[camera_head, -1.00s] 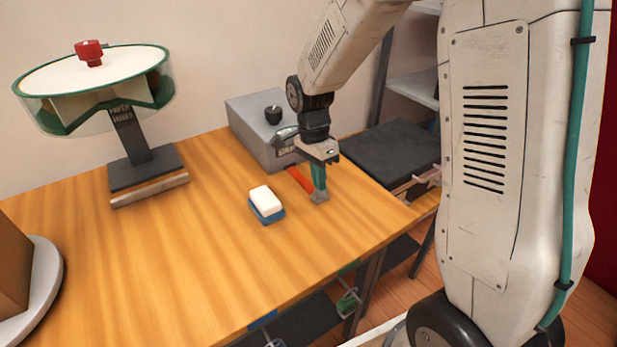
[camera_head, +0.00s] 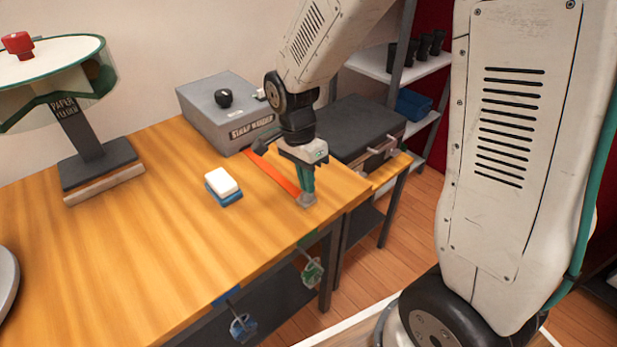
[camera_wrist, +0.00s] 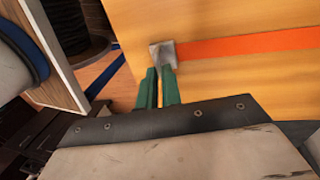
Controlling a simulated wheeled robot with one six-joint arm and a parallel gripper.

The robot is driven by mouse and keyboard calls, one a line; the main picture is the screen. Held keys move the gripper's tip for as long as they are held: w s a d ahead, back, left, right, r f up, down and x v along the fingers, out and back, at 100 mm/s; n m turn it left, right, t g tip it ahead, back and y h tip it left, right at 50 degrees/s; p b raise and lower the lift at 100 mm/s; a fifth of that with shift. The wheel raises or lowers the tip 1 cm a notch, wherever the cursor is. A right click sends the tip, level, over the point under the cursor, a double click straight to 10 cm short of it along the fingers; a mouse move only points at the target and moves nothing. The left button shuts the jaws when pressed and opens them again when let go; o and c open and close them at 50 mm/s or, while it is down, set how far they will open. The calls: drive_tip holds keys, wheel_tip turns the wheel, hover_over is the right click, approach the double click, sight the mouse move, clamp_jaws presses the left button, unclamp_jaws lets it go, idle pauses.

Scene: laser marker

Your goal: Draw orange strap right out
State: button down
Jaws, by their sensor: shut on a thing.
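The orange strap (camera_head: 272,168) runs from the front of the grey strap winder box (camera_head: 226,112) across the wooden table. It ends in a grey metal tab (camera_head: 306,200) near the table's right part. My gripper (camera_head: 306,184), with green fingers, points down and is shut on the tab at the strap's end. In the wrist view, the tab (camera_wrist: 162,54) sits at the tips of my gripper (camera_wrist: 160,80), and the strap (camera_wrist: 240,46) stretches straight to the right from it. The part of the strap inside the box is hidden.
A white-and-blue block (camera_head: 223,186) lies on the table left of the strap. A dark case (camera_head: 360,126) stands behind my gripper, with shelves beyond. The table's right edge is close to the tab.

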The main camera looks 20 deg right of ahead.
drive_tip(key=c, duration=1.6)
unclamp_jaws()
drive_tip(key=shift+s+a, duration=0.2)
drive_tip(key=shift+s, duration=0.1)
drive_tip(key=shift+o, duration=0.2)
drive_tip(key=shift+w+r, duration=0.1)
wheel_tip(320, 180, up, 8)
drive_tip(key=w, duration=0.1)
drive_tip(key=shift+w+a+f, duration=0.15)
drive_tip(key=shift+w+f, duration=0.05)
drive_tip(key=shift+f, duration=0.05)
drive_tip(key=s+d+r+n+t, duration=0.1)
drive_tip(key=s+d+r+n, duration=0.1)
drive_tip(key=s+r+n, duration=0.2)
drive_tip(key=s+d+r+n+t, duration=0.2)
drive_tip(key=s+r+n, duration=0.3)
drive_tip(key=s+n, duration=0.5)
drive_tip(key=s+d, duration=0.1)
drive_tip(key=s, duration=0.5)
drive_tip(key=shift+r+n+t+y, duration=0.3)
drive_tip(key=shift+n, duration=0.1)
